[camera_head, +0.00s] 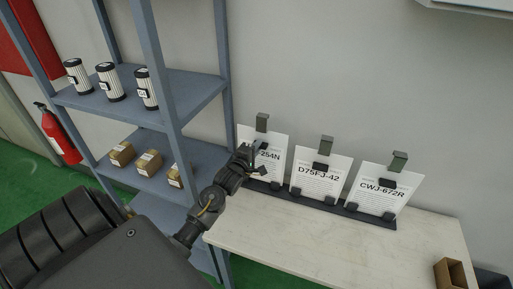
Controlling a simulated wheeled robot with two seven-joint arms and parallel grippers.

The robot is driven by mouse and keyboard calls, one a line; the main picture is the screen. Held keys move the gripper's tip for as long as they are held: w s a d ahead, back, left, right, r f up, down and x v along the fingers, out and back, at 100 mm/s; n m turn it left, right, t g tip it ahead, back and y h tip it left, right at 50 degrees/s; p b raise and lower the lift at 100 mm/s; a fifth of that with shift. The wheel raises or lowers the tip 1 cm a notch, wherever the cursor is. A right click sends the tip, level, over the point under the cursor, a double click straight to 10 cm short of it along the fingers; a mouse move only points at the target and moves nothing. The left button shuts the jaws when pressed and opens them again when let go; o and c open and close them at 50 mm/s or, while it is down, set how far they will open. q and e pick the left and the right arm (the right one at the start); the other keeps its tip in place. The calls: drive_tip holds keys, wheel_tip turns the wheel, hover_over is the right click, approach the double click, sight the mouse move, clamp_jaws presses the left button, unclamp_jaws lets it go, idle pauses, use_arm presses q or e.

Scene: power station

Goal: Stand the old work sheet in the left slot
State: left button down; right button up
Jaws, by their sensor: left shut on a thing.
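A dark holder (330,207) with slots stands on the pale table. Three white sheets lean upright there, each with a grey clip at its top. The left sheet (270,164) shows a label ending in "254N". The middle sheet (320,178) reads D75FJ-42. The right sheet (381,201) reads CWJ-672R. My left gripper (255,160) is shut on the left sheet near its left side and hides part of its label. The sheet's lower edge is at the left slot; I cannot tell how deep it sits. My right gripper is out of view.
A blue-grey shelf (195,95) with several filters and small boxes stands left of the table (330,246). A brown open box (452,273) is at the table's front right. The table front is clear. A red extinguisher (59,134) hangs far left.

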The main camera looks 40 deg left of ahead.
use_arm(q)
drive_tip(key=shift+f+b, duration=0.45)
drive_tip(key=shift+f, duration=0.7)
drive_tip(key=c, duration=1.3)
unclamp_jaws()
drive_tip(key=shift+c, duration=0.2)
drive_tip(key=b+v, duration=0.2)
drive_tip(key=v, duration=0.8)
drive_tip(key=shift+s, duration=0.4)
drive_tip(key=shift+d, duration=0.1)
